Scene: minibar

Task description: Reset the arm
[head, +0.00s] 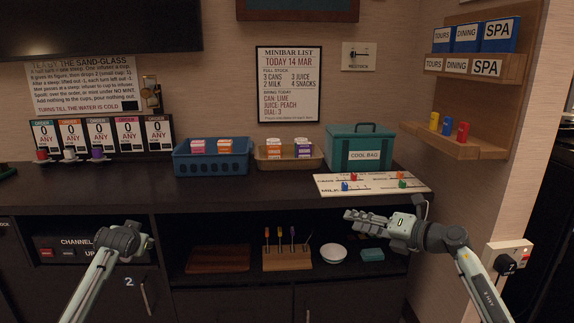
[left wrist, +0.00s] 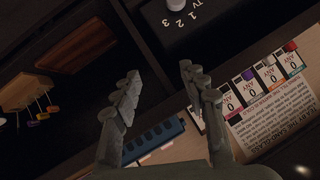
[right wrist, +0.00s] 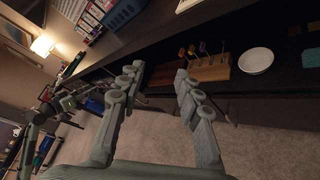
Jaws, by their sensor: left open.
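My right arm comes in from the lower right of the head view, with its gripper (head: 365,218) in front of the counter's edge, pointing left. In the right wrist view its two fingers (right wrist: 158,85) stand apart with nothing between them. My left arm comes in from the lower left; its wrist shows in front of the cabinet, and its fingertips are hard to make out in the head view. In the left wrist view the left fingers (left wrist: 160,82) are spread and empty. Neither gripper touches anything that I can see.
The dark counter (head: 110,187) holds a blue basket (head: 211,165), a tan tray (head: 289,162), a teal cool bag (head: 360,148) and a white board (head: 330,187) with coloured pegs. The shelf below holds a wooden tool block (head: 287,259), a white bowl (head: 333,253) and a brown board (head: 218,259).

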